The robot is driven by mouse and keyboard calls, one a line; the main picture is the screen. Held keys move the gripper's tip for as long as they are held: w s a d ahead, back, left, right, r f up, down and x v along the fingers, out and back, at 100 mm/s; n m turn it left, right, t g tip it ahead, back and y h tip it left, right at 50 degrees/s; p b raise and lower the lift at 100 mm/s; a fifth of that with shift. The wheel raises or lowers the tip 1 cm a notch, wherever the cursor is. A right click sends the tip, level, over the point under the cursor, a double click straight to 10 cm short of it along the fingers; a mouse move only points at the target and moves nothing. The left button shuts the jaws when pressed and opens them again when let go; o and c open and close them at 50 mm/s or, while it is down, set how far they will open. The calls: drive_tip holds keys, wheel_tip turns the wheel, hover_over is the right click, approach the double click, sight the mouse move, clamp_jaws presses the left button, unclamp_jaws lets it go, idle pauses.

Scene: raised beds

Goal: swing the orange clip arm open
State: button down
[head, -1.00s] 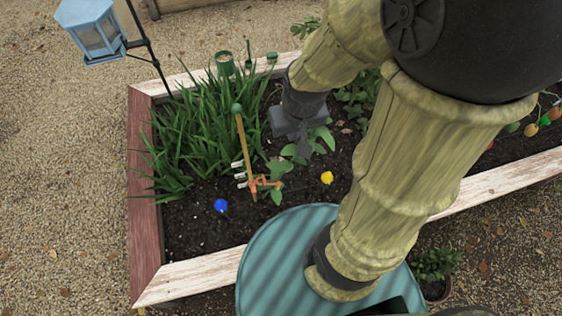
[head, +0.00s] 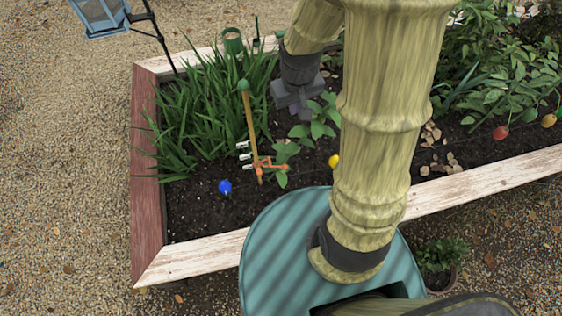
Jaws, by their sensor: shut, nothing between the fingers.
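The orange clip arm (head: 274,167) is in the head view, low on an upright wooden stake (head: 250,125) with a green ball cap. It sticks out to the right of the stake, close to a leafy plant (head: 313,128). Small white tags sit on the stake's left side. I cannot tell how far the clip arm is swung. My gripper (head: 305,112) points down over the bed, up and to the right of the clip arm and apart from it. Its fingers are dark and small, close together and empty, partly against the leaves.
The raised bed has a white and red board rim (head: 147,190). Tall grassy leaves (head: 205,105) stand left of the stake. A blue ball (head: 225,186) and a yellow ball (head: 334,160) lie near the front. A blue lantern (head: 100,15) hangs at upper left. Bare soil lies around the blue ball.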

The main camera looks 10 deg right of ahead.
drive_tip(key=w+a+f+n+g+b, duration=0.1)
drive_tip(key=w+f+b, duration=0.3)
drive_tip(key=f, duration=1.3)
drive_tip(key=w+a+f+n+g+b, duration=0.1)
drive_tip(key=w+f+n+b, duration=0.3)
drive_tip(key=f, duration=1.3)
drive_tip(key=shift+w+a+g+h+b, duration=0.15)
drive_tip(key=shift+w+g+h+b, duration=0.15)
drive_tip(key=shift+w+g+b, duration=0.4)
wheel_tip(320, 180, down, 10)
drive_tip(key=s, duration=0.1)
drive_tip(key=shift+d, duration=0.4)
